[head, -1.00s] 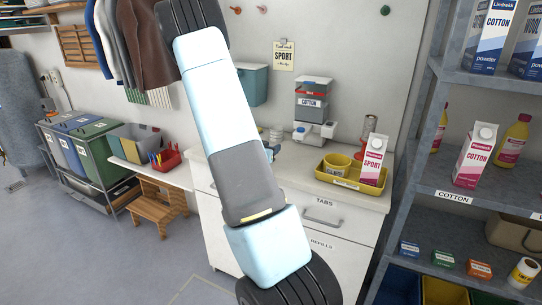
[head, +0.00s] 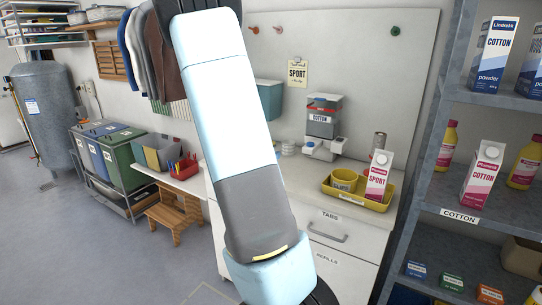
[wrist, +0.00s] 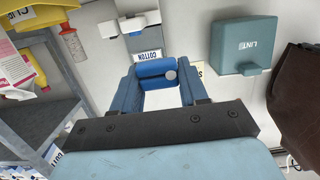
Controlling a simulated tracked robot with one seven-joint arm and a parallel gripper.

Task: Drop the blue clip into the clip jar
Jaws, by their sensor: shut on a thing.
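In the wrist view my gripper (wrist: 160,92) is shut on the blue clip (wrist: 154,70), a short blue piece with a pale round end, held crosswise between the blue fingertips. The head view shows my arm but not the fingers or the clip. A yellow pot (head: 343,180) stands in the yellow tray (head: 349,193) on the white counter, beside a pink and white SPORT carton (head: 377,177). A label with letters like "CLIP" (wrist: 19,14) shows at the top left of the wrist view, on something yellow. I cannot read the pot's label in the head view.
A COTTON dispenser (head: 323,118) stands at the back of the counter (head: 318,192). A teal LINT box (wrist: 244,45) hangs on the wall. A grey shelf unit (head: 462,115) with cartons and bottles rises at the right. Bins (head: 124,152) and a wooden stool (head: 176,211) stand at the left.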

